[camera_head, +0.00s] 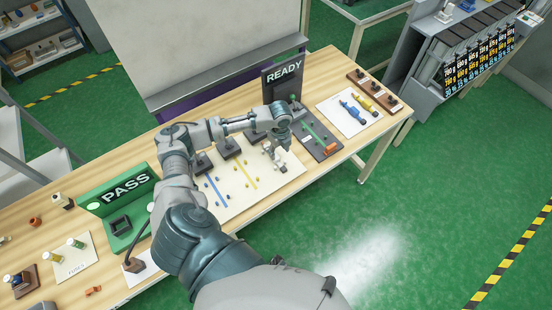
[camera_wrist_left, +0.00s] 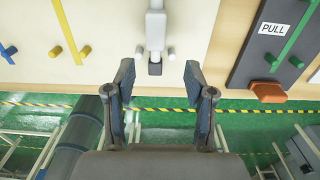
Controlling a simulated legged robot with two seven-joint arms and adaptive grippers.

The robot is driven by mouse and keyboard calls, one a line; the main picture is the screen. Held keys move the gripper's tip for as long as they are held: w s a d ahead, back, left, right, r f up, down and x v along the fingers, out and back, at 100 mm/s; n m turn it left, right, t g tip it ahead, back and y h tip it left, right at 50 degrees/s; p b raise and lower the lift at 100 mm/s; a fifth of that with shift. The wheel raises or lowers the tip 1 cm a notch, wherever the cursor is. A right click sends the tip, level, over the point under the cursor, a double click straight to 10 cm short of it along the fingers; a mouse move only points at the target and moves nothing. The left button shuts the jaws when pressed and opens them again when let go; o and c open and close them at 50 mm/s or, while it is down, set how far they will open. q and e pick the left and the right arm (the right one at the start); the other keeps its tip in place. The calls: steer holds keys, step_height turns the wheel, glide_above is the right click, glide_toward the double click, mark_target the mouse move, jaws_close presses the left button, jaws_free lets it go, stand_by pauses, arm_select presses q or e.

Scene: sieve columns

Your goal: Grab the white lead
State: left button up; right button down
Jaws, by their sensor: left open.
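The white lead (camera_wrist_left: 156,28) lies on the pale board (camera_wrist_left: 95,68), and its end near the board's edge shows between two small white pegs in the left wrist view. My left gripper (camera_wrist_left: 158,76) is open, with its two fingers apart on either side of the lead's end and nothing between them touching it. In the head view my left gripper (camera_head: 276,157) is over the right part of the board and hides most of the white lead. My right gripper is not in view.
A blue lead (camera_head: 216,190) and a yellow lead (camera_head: 245,171) lie on the same board. The green PASS stand (camera_head: 120,205) is at the left. The READY sign (camera_head: 283,78) rises behind.

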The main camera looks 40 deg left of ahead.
mark_target(277, 157)
arm_select(q)
steer(key=shift+a+f, duration=0.1)
steer(key=shift+f, duration=0.4)
steer(key=shift+a+f, duration=0.2)
steer(key=shift+f, duration=0.05)
steer(key=f, duration=0.2)
steer(key=a+f, duration=0.1)
steer(key=f, duration=0.1)
steer(key=shift+a+f, duration=0.1)
steer(key=shift+f, duration=0.3)
steer(key=shift+s+f, duration=0.1)
steer(key=shift+f, duration=0.1)
steer(key=shift+d, duration=0.3)
steer(key=shift+r, duration=0.1)
steer(key=shift+c, duration=1)
steer(key=c, duration=0.8)
steer(key=shift+a, duration=0.15)
jaws_close()
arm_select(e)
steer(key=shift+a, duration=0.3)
